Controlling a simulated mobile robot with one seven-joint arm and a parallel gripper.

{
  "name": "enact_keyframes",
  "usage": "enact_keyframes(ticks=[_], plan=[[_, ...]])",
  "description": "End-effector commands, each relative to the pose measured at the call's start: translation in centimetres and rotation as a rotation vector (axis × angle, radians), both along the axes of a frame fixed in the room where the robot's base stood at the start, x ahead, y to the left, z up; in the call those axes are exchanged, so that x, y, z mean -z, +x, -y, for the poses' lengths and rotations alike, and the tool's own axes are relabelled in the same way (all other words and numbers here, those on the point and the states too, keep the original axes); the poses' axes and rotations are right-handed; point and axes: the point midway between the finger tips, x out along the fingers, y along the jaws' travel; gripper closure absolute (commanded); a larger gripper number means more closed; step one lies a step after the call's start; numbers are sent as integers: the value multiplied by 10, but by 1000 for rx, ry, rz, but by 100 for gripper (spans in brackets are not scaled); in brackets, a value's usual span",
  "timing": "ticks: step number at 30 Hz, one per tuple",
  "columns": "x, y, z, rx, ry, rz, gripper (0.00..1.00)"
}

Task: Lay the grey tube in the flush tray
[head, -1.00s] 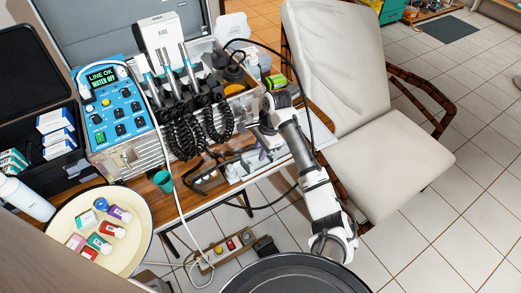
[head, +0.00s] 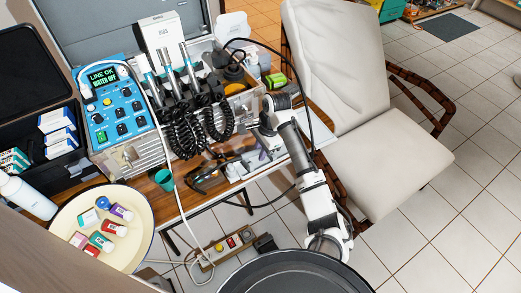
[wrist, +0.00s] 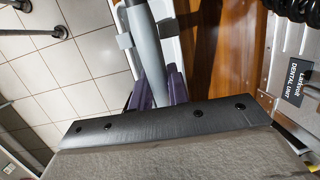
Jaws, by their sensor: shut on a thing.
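The grey tube (wrist: 147,50) runs lengthways between the two purple fingers of my gripper (wrist: 158,92) in the wrist view, and the gripper is shut on it. Two small grey blocks stand on either side of the tube beyond the fingers. A white edge, seemingly the flush tray (wrist: 165,12), shows beside the tube along the wood; whether the tube touches it I cannot tell. In the head view my gripper (head: 264,154) is low over the right end of the wooden top, and the tube is hard to make out.
The blue control unit (head: 117,112) and coiled black hoses (head: 185,132) stand left of my arm. A green cup (head: 165,180) is at the front edge. A cream round tray (head: 140,246) holds several small bottles. A chair (head: 385,165) stands right. A cable hangs across the front.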

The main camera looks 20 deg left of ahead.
Motion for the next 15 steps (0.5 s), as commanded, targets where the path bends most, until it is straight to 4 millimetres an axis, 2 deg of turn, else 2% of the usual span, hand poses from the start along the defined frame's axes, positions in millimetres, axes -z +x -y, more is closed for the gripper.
enact_keyframes(ticks=[6, 15], plan=[[9, 0, -1, 0, 1, -1, 100], [9, 0, 0, -1, 1, -1, 100]])
